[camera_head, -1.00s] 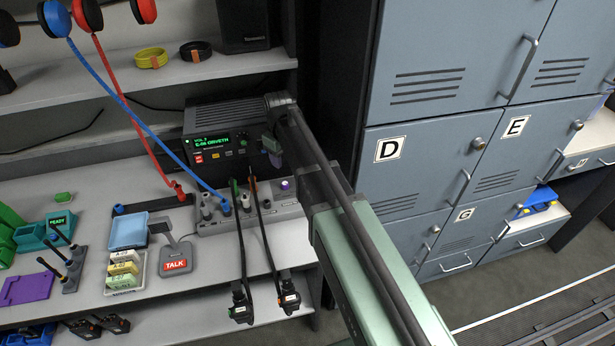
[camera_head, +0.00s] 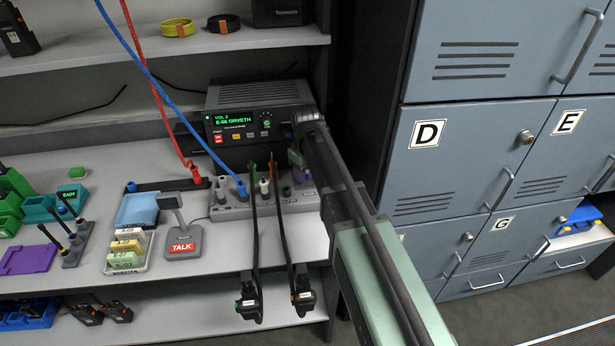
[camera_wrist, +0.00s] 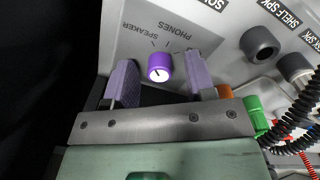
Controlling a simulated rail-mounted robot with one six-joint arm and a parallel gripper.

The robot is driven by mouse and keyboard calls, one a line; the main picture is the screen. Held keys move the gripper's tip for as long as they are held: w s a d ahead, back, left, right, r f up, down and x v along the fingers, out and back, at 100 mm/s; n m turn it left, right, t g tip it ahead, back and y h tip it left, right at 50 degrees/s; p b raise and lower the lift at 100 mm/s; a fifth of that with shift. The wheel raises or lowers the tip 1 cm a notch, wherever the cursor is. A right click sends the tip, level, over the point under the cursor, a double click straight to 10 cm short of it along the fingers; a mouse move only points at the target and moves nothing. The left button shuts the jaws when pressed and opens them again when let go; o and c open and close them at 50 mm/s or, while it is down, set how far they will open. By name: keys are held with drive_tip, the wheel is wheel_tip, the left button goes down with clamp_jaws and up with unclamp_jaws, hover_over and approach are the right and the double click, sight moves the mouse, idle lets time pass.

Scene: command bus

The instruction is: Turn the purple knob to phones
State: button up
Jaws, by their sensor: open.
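In the wrist view the purple knob (camera_wrist: 159,66) stands on a grey panel (camera_wrist: 135,20) printed SPEAKER and PHONES. Its end face is white with a small dark pointer mark; I cannot tell clearly which label this points at. My gripper (camera_wrist: 161,60) is open, with one lavender finger on each side of the knob. Gaps show between the fingers and the knob. In the head view my gripper (camera_head: 298,161) is at the right end of the grey control box (camera_head: 232,211) and largely hides the knob there.
A radio with a green display (camera_head: 236,121) stands behind the box.

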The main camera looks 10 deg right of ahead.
drive_tip(key=shift+r, duration=0.1)
drive_tip(key=c, duration=0.9)
drive_tip(key=shift+m, duration=0.3)
drive_tip(key=m, duration=0.4)
drive_tip(key=shift+m, duration=2.2)
